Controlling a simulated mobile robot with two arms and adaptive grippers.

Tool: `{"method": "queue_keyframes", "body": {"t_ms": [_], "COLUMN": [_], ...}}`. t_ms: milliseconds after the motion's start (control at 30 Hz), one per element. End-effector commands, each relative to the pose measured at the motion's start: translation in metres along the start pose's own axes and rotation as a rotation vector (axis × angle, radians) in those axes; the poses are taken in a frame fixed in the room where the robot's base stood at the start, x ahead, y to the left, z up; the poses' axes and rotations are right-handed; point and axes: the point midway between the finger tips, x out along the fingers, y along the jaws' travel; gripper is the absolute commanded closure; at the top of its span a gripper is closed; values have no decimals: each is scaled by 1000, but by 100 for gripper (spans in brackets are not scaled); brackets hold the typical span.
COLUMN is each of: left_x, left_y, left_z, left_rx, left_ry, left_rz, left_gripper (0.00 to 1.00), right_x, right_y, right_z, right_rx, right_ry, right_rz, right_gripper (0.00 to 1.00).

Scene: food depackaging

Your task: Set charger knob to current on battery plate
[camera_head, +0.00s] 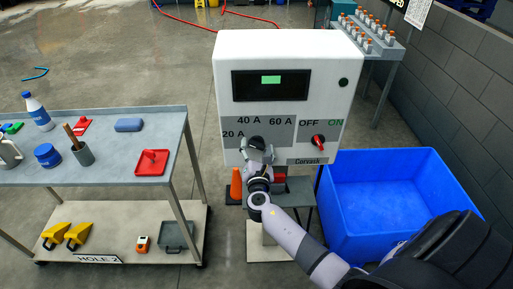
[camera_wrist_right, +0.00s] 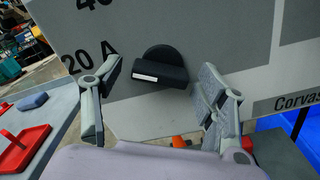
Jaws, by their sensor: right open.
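The charger (camera_head: 285,48) is a white cabinet with a grey panel marked 20 A, 40 A and 60 A. In the wrist view its black round knob (camera_wrist_right: 162,60) has a raised bar with a white mark on its left part, towards the 20 A label (camera_wrist_right: 90,58). My right gripper (camera_head: 258,147) is in front of the panel's lower left and hides the knob in the head view. In the wrist view, the right gripper (camera_wrist_right: 160,97) is open, with one finger on each side of the knob and nothing held. I cannot make out a battery plate. My left gripper is not in view.
A red switch (camera_head: 318,141) sits below OFF and ON on the charger. A green-lit display (camera_head: 271,79) is above. A blue bin (camera_head: 390,170) stands at the right. A grey cart (camera_head: 105,160) with tools and bottles stands at the left.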

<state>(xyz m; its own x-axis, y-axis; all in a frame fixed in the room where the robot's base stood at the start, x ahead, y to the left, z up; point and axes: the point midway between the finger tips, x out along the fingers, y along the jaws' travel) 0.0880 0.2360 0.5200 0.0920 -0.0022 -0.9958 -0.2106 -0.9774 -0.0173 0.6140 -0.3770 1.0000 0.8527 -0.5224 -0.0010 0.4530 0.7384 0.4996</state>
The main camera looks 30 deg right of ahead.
Motion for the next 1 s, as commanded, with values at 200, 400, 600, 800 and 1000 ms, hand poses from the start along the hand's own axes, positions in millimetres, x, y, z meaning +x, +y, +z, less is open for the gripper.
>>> {"method": "queue_keyframes", "body": {"t_ms": [200,400,600,800,1000], "left_x": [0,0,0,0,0], "left_y": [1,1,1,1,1], "left_z": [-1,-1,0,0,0], "left_rx": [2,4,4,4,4], "left_ry": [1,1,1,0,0], "left_rz": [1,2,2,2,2], "left_gripper": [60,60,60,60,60], "right_x": [1,0,0,0,0], "right_y": [0,0,0,0,0], "right_z": [0,0,0,0,0], "right_rx": [0,0,0,0,0], "right_ry": [-1,-1,0,0,0], "right_rz": [0,0,0,0,0], "right_gripper": [33,45,59,72,81]}}
